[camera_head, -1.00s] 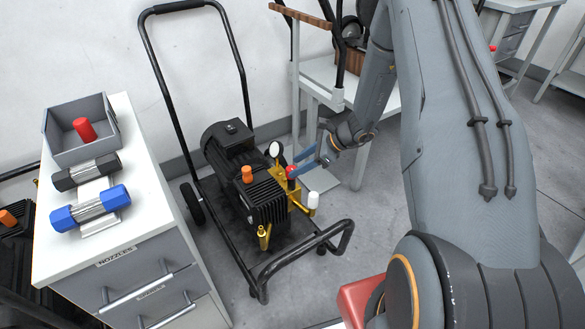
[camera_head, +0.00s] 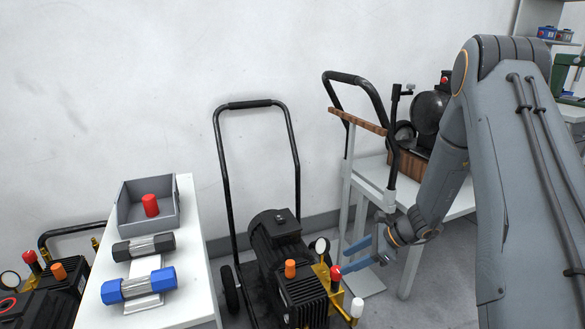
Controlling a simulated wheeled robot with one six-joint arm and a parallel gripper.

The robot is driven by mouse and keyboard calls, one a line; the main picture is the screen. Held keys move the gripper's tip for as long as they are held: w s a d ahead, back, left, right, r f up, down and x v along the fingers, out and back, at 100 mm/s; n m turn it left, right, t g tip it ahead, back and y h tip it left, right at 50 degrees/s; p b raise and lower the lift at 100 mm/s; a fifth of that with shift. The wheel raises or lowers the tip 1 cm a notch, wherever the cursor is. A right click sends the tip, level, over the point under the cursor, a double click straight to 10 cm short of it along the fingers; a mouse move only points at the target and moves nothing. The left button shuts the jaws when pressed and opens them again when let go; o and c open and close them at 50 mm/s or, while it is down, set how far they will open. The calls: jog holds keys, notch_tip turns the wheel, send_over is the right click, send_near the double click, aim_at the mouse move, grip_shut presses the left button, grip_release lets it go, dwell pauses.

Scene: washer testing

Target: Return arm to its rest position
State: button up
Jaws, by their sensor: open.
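My gripper (camera_head: 358,258) is at the lower centre right of the head view, at the end of my grey arm. Its two blue fingers are apart and nothing shows between them. The fingertips are beside the red knob (camera_head: 335,272) on the black pressure washer pump (camera_head: 290,275); I cannot tell whether they touch it. The pump sits on a cart with a tall black handle (camera_head: 250,105).
A second pump (camera_head: 45,290) stands far left. A table (camera_head: 455,200) with machinery stands behind my arm.

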jog(key=s+a+r+n+g+h, duration=0.2)
jog(key=s+a+r+n, duration=0.5)
jog(key=s+r+n, duration=0.3)
jog(key=s+a+r+n+g+h, duration=0.3)
jog(key=s+a+r+n, duration=0.45)
jog(key=s+r, duration=0.45)
jog(key=s+d+r+n+t+h, duration=0.2)
jog(key=s+n, duration=0.5)
jog(key=s, duration=0.2)
jog(key=d+r+m+h+p, duration=0.1)
jog(key=d+r+m+p, duration=0.1)
jog(key=d+r+p, duration=0.7)
jog(key=p, duration=0.7)
jog(key=shift+m, duration=0.35)
